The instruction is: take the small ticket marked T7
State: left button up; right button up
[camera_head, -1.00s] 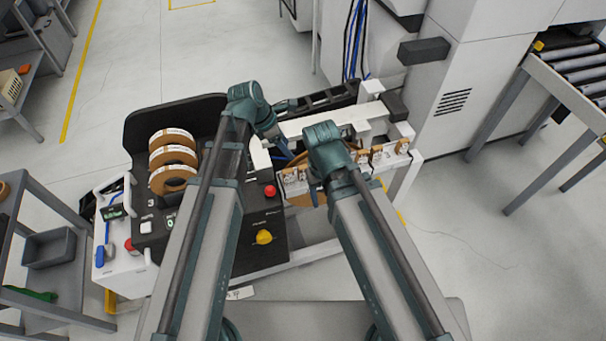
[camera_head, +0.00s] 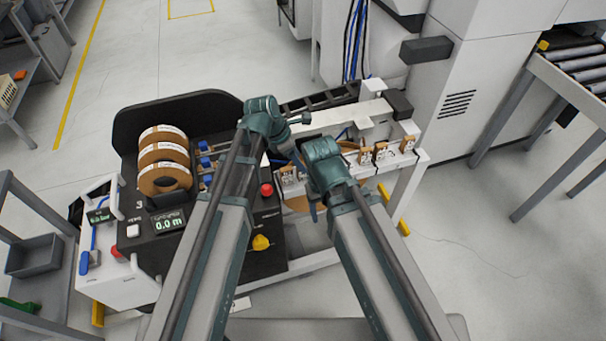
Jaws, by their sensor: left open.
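Several small brown tickets with white printed faces stand along a white rail (camera_head: 415,158). One ticket (camera_head: 289,175) is at the left end, and others (camera_head: 365,156), (camera_head: 380,151) and (camera_head: 408,144) stand to the right. Their print is too small to read, so I cannot tell which is T7. My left gripper (camera_head: 297,152) is open, above and behind the rail's left part, partly hidden by the arms. My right gripper (camera_head: 315,207) hangs low in front of the rail; its wrist hides the rail's middle, and its fingers are barely visible.
A black machine panel holds brown banding reels (camera_head: 164,160), a red button (camera_head: 266,190), a yellow knob (camera_head: 261,242) and a display reading 0.0 m (camera_head: 168,222). A white beam (camera_head: 340,117) spans behind the rail. A grey bin (camera_head: 34,255) stands at left.

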pick_arm(q)
jog(key=b+x, duration=0.2)
jog(key=x, duration=0.1)
jog(key=shift+s+d+f, duration=0.1)
jog(key=shift+d+f, duration=0.1)
jog(key=shift+f, duration=0.15)
jog(key=shift+r, duration=0.1)
grip_shut()
